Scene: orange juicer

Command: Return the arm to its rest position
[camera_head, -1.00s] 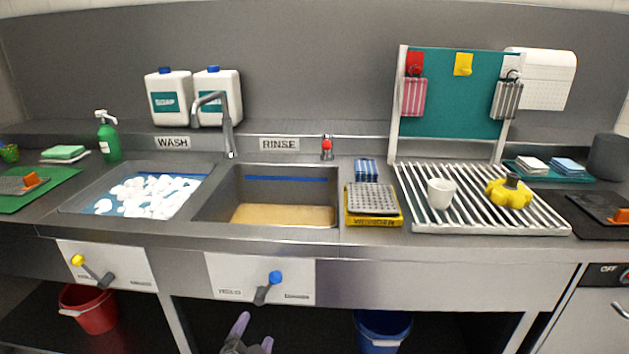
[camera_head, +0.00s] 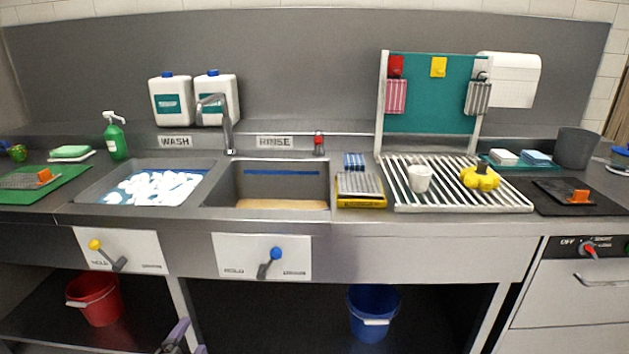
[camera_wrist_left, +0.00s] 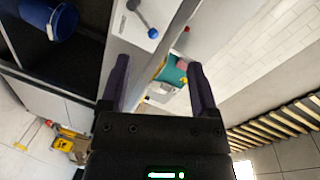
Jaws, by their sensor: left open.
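My left gripper (camera_head: 180,338) shows only at the bottom edge of the head view, low in front of the counter, below the wash side. In the left wrist view its two purple fingers (camera_wrist_left: 158,88) stand apart with nothing between them. It is open, empty and clear of the counter. Most of the left arm is out of view. My right gripper is not in view.
The steel counter (camera_head: 420,231) holds a wash sink (camera_head: 90,190), a rinse sink (camera_head: 283,185) and a drying rack (camera_head: 450,203). A red bucket (camera_head: 97,300) and a blue bucket (camera_head: 374,318) stand below. Lever panels (camera_head: 228,262) face the front.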

